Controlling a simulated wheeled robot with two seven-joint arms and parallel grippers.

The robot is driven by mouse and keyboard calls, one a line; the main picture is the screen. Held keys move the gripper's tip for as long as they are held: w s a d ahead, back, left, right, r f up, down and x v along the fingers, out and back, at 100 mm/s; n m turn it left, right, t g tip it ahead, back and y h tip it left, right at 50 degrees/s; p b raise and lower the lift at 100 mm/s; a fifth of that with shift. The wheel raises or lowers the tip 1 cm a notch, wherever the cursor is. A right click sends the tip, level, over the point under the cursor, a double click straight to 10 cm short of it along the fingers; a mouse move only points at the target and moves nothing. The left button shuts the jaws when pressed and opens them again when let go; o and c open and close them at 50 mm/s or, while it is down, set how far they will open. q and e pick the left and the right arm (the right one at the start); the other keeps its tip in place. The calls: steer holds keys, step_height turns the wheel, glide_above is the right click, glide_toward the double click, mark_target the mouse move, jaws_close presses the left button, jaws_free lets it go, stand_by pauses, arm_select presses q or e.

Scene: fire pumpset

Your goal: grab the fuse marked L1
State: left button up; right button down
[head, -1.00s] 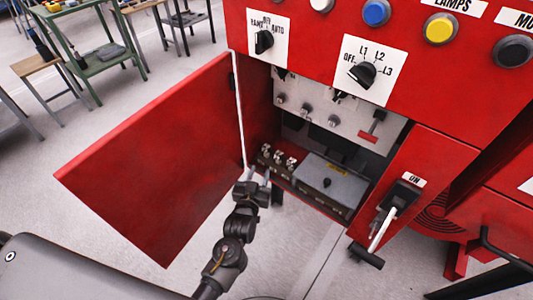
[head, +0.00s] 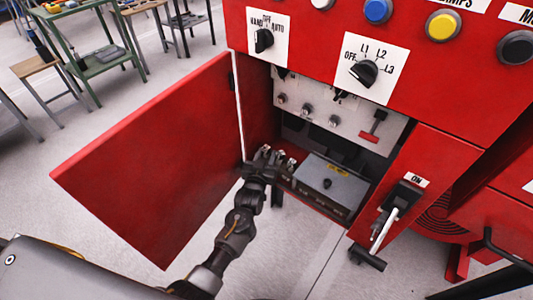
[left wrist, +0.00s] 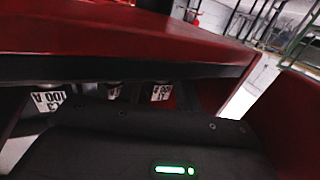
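The fuse marked L1 (left wrist: 161,93) shows in the left wrist view as a white label, upside down, at the right end of a row. A fuse marked L3 (left wrist: 47,100) is at the left end, with another fuse (left wrist: 115,91) between, its label mostly hidden. My left gripper (head: 268,158) is at the fuse row inside the open red cabinet, largely covering the fuses in the head view. Its fingers are not clear there and are hidden in the left wrist view, so I cannot tell open from shut. My right gripper is out of view.
The open red door (head: 155,150) stands to the left of my left arm. A grey box (head: 330,182) sits right of the fuses, under a light panel (head: 345,115) with small knobs and a red handle. The ON lever (head: 388,225) is further right.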

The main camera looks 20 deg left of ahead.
arm_select(q)
steer(key=c, duration=0.6)
steer(key=shift+c, duration=0.4)
